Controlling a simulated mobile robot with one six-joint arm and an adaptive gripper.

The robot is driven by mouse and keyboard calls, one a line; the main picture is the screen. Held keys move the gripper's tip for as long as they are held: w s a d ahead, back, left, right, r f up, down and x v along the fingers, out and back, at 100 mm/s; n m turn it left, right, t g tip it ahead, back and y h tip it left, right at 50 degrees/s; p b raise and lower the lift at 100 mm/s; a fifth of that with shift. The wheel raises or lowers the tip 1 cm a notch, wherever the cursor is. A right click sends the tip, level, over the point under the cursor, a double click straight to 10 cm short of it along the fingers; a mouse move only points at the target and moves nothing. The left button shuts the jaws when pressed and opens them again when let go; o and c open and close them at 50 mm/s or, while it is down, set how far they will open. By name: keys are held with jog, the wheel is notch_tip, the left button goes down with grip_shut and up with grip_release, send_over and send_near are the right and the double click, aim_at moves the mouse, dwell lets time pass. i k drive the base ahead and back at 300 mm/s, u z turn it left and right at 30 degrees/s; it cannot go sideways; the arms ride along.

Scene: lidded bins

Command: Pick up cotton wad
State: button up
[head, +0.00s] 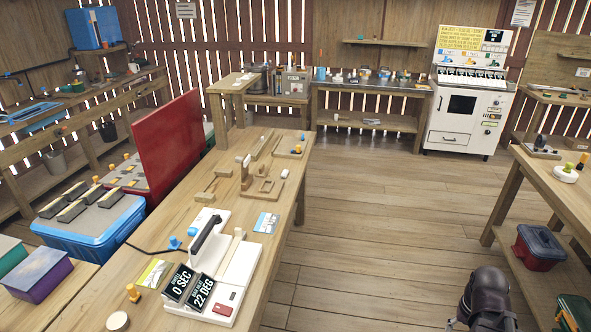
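I cannot pick out a cotton wad for certain. A small whitish piece (284,173) lies on the long wooden table (215,185), right of a wooden block piece, and is too small to identify. A round pale object (117,321) sits at the table's near left edge; it may be a lid or a disc. A dark, rounded part of my arm shows at the bottom right, above the floor and right of the table. My gripper's fingertips are not visible.
A white sealing device (240,275) with a black handle stands on the near table. Left are a blue lidded bin (90,225), a red bin with its lid raised (168,145) and a purple box (38,274). A white machine (463,115) stands behind. The middle floor is clear.

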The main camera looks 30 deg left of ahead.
aim_at(283, 175)
jog(key=u, duration=0.15)
jog(key=i, duration=1.5)
jog(key=u, duration=1.1)
jog(key=i, duration=0.75)
jog(key=u, duration=0.4)
